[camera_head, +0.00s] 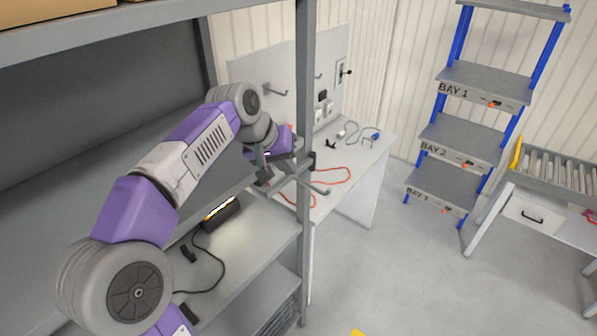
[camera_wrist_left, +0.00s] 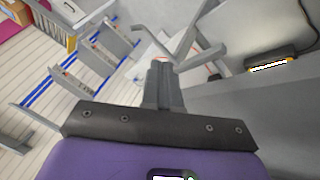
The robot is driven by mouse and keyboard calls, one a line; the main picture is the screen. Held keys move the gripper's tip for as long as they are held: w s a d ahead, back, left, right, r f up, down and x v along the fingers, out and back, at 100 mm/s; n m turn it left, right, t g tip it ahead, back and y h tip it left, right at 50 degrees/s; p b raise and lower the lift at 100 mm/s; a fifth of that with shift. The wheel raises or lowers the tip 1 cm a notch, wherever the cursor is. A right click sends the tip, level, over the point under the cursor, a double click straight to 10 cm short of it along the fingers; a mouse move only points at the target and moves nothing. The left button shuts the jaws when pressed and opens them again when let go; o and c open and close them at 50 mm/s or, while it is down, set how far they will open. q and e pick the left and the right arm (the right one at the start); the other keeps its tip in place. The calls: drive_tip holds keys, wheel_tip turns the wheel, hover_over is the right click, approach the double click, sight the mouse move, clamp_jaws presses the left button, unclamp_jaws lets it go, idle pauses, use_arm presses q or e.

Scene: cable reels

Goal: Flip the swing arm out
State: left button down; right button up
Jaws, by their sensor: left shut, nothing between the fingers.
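The swing arm (camera_head: 290,178) is a thin grey bar with a bent, hooked end, mounted by a dark bracket (camera_head: 312,161) on the shelf's front post. In the left wrist view the swing arm (camera_wrist_left: 203,56) shows as angled grey bars just beyond my fingertips. My left gripper (camera_head: 264,176) is shut and empty, beside the bar on the shelf side. Its fingers are pressed together in the left wrist view (camera_wrist_left: 161,72). I cannot tell whether they touch the bar. My right gripper is not in view.
The grey shelf post (camera_head: 305,80) stands close to my left gripper. A dark lamp-like unit (camera_head: 222,213) with a cable lies on the shelf below. Behind is a white bench (camera_head: 350,180) with red and grey cables. Blue-framed bay racks (camera_head: 465,135) stand right; floor between is clear.

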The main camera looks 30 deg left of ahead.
use_arm(q)
approach(322, 193)
wheel_tip(322, 193, down, 4)
drive_tip(key=w+a, duration=0.1)
drive_tip(key=a, duration=0.1)
drive_tip(key=shift+w+d+f, duration=0.35)
drive_tip(key=shift+w+d, duration=0.2)
drive_tip(key=shift+d, duration=0.15)
drive_tip(key=shift+w+d+f, duration=0.35)
drive_tip(key=shift+w+d, duration=0.15)
drive_tip(key=shift+d, duration=0.15)
drive_tip(key=shift+d, duration=0.1)
